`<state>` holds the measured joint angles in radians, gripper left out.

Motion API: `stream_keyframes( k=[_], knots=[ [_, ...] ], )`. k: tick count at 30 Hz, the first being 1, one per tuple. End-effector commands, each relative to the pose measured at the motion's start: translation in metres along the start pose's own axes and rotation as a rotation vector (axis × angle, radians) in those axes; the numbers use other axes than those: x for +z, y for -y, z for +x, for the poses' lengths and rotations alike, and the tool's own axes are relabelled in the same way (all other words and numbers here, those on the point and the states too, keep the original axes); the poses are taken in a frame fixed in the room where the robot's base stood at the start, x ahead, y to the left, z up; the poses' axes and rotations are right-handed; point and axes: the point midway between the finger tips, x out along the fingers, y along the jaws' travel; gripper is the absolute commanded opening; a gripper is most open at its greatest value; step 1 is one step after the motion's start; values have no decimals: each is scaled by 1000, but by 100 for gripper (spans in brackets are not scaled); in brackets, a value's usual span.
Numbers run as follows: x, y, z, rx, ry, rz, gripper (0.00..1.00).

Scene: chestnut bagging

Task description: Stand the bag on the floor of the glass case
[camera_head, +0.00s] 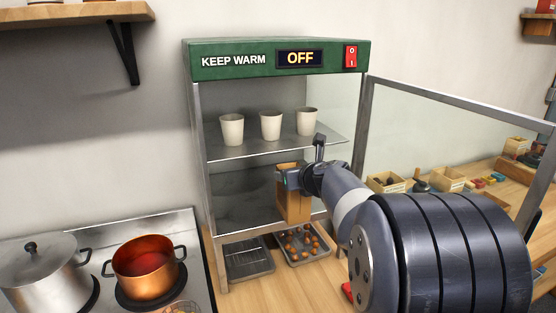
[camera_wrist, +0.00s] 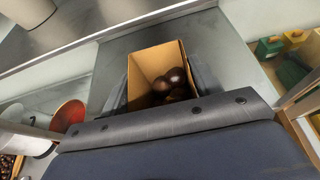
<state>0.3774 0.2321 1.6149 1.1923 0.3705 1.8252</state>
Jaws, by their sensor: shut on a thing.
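The bag (camera_head: 293,205) is a brown, open-topped paper bag, held roughly upright at the lower opening of the glass case (camera_head: 199,150). In the wrist view the bag (camera_wrist: 140,82) shows from above, with several dark chestnuts (camera_wrist: 172,82) inside. My gripper (camera_head: 290,180) is shut on the bag, and its fingers lie on both sides of it in the wrist view. The floor of the case (camera_head: 240,210) shows beside and behind the bag. Whether the bag's bottom touches the floor cannot be told.
A shelf (camera_head: 270,147) with three white cups (camera_head: 271,126) is above the bag. The glass door (camera_head: 450,130) stands open at the right. Two trays, one empty (camera_head: 249,258) and one with chestnuts (camera_head: 303,245), lie below the case. A stove with pots (camera_head: 148,262) is at the left.

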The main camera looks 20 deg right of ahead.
Motion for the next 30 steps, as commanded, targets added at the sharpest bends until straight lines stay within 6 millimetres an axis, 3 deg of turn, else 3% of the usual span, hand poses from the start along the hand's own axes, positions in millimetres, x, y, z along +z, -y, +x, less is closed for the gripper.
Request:
stream_keyframes(
  k=[3, 11, 21, 30],
  knots=[
    [11, -1, 21, 3, -1, 0, 15],
    [18, 0, 40, 1, 1, -1, 15],
    [34, -1, 78, 1, 1, 0, 15],
    [31, 0, 78, 0, 2, -1, 15]
  ],
)
